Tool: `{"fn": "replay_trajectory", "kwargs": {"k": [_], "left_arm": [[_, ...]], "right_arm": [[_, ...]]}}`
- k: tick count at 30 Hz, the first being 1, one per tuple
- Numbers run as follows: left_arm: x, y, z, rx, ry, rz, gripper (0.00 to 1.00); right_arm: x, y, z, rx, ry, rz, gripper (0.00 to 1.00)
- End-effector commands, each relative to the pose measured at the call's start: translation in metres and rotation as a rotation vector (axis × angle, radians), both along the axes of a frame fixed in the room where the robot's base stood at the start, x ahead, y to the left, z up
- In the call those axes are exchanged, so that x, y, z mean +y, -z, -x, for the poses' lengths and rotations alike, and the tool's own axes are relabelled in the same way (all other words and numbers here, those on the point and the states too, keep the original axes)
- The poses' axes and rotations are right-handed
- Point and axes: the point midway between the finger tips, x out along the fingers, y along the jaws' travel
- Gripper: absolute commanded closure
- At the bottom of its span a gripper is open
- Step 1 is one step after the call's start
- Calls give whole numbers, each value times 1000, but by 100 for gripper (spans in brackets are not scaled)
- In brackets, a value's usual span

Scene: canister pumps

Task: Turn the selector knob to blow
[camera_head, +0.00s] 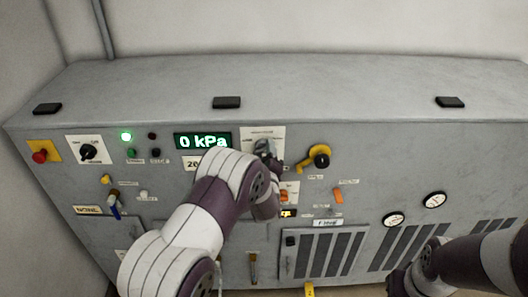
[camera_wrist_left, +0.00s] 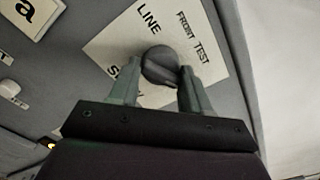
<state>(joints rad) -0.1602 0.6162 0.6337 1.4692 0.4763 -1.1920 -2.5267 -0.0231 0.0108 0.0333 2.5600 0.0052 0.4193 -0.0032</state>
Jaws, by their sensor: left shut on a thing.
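A dark round knob (camera_wrist_left: 160,65) sits on a white label plate (camera_wrist_left: 110,45) on the grey machine front. Words on the plate in the left wrist view read "LINE" and "FRONT TEST", with a third word starting with S partly hidden; I see no word "blow". My left gripper (camera_wrist_left: 163,85) has a finger on each side of this knob and is shut on it. In the head view my left gripper (camera_head: 266,153) is at the same plate (camera_head: 262,132), right of the display, and mostly covers the knob. My right arm is at the lower right; its fingers are not clear.
A green display (camera_head: 203,141) reads "0 kPa". A yellow and black knob (camera_head: 319,157) is close on the right of my left gripper. A black knob (camera_head: 88,152) and a red button (camera_head: 40,156) are at the far left. Gauges (camera_head: 434,200) are at the right.

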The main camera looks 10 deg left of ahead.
Motion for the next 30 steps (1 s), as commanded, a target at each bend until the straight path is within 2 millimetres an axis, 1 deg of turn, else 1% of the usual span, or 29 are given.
{"fn": "replay_trajectory", "kwargs": {"k": [1, 17, 18, 20, 28, 30], "left_arm": [[0, 3, 1, 8, 2, -9, 83], [0, 4, 1, 18, 2, -34, 83], [0, 4, 1, 18, 2, -34, 49], [0, 4, 1, 17, 2, -34, 31], [0, 2, 1, 13, 1, -33, 31], [-1, 2, 3, 11, 1, -32, 31]], "right_arm": [[0, 0, 0, 0, 0, 0, 100], [0, -1, 0, 0, 0, 0, 100], [0, -1, 0, 0, 0, 0, 100], [0, -1, 0, 0, 0, 0, 100], [0, -1, 0, 0, 0, 0, 100], [0, 1, 0, 0, 0, 0, 100]]}}
